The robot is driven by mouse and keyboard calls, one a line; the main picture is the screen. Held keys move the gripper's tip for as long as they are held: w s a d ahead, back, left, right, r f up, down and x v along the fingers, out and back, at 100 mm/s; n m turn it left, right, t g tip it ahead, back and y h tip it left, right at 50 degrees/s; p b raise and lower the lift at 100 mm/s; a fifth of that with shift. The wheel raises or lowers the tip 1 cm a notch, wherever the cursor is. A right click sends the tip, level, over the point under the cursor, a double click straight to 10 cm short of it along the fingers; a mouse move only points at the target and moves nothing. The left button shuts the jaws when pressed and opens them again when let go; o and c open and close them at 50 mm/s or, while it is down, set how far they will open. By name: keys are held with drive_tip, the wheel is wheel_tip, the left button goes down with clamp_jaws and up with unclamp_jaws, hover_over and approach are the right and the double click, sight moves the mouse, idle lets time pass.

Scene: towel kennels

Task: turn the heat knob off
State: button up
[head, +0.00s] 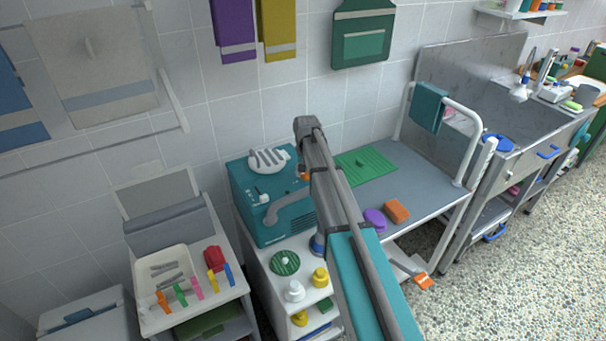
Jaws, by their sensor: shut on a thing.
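A teal machine (245,178) stands on a white cabinet left of my arm. Its front carries a small white control (264,198) and a thick grey curved nozzle or hose (284,207). A bit of orange (305,176) shows at its right edge, partly behind my arm; I cannot tell whether this is the heat knob. My arm rises from the bottom and passes in front of the machine's right side. My gripper cannot be made out; my own arm seems to hide it. The knob's setting cannot be read from here.
A white bottle (294,291), a yellow bottle (320,277) and a round green brush (285,263) stand below the machine. On the right, a grey trolley (425,185) holds a green mat (365,165), an orange block (397,211) and a purple disc (375,220).

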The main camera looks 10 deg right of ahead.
drive_tip(key=n, duration=0.4)
drive_tip(key=shift+w+d, duration=0.15)
drive_tip(key=shift+d, duration=0.05)
drive_tip(key=n, duration=0.9)
drive_tip(key=shift+a, duration=0.15)
drive_tip(key=shift+n, duration=1.4)
drive_tip(key=shift+s+a, duration=0.1)
drive_tip(key=shift+s, duration=0.1)
drive_tip(key=o, duration=1.1)
drive_tip(key=shift+o, duration=0.3)
drive_tip(key=shift+w, duration=0.1)
